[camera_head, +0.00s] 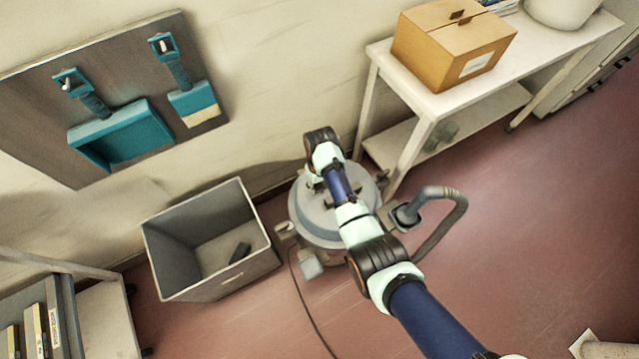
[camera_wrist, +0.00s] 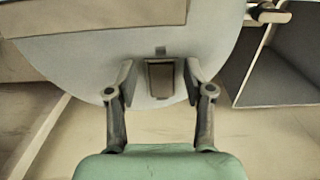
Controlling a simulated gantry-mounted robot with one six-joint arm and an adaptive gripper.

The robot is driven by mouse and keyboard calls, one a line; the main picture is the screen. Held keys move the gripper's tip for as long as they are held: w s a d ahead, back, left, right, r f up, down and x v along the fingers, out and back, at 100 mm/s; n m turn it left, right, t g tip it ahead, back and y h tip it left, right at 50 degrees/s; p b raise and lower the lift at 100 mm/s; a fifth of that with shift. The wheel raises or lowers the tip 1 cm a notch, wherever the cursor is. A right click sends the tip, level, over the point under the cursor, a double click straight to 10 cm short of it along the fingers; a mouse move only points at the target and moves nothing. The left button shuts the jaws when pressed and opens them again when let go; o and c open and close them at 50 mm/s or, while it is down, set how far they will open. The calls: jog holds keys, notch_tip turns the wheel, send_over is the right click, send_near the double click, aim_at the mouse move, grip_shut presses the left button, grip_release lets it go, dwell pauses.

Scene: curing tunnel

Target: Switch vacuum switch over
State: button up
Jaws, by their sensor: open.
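The vacuum (camera_head: 304,222) is a round grey canister on the floor, with a hose (camera_head: 446,226) at its right side. My arm reaches over its lid and hides part of it. In the wrist view the pale lid (camera_wrist: 100,68) fills the upper middle. A small brownish rectangular switch (camera_wrist: 160,80) in a dark frame sits on it. My gripper (camera_wrist: 159,74) is open, with one finger on each side of the switch and a visible gap at both sides. I cannot tell how far the fingertips are from the lid, nor which way the switch is set.
A grey open bin (camera_head: 205,290) with a small dark object inside stands left of the vacuum. A white table (camera_head: 440,103) with a cardboard box (camera_head: 452,45) stands at the upper right. A dustpan (camera_head: 122,137) hangs on the wall board. Red floor at right is mostly clear.

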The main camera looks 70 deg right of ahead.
jog(key=shift+w, duration=0.1)
grip_shut()
jog(key=g+b, duration=0.1)
jog(key=b, duration=0.1)
jog(key=y+b, duration=0.1)
jog(key=b, duration=0.1)
jog(key=shift+w+d+f+g+y, duration=0.25)
jog(key=shift+w+f+g+y, duration=0.05)
jog(key=shift+g, duration=0.1)
jog(key=shift+r, duration=0.4)
grip_release()
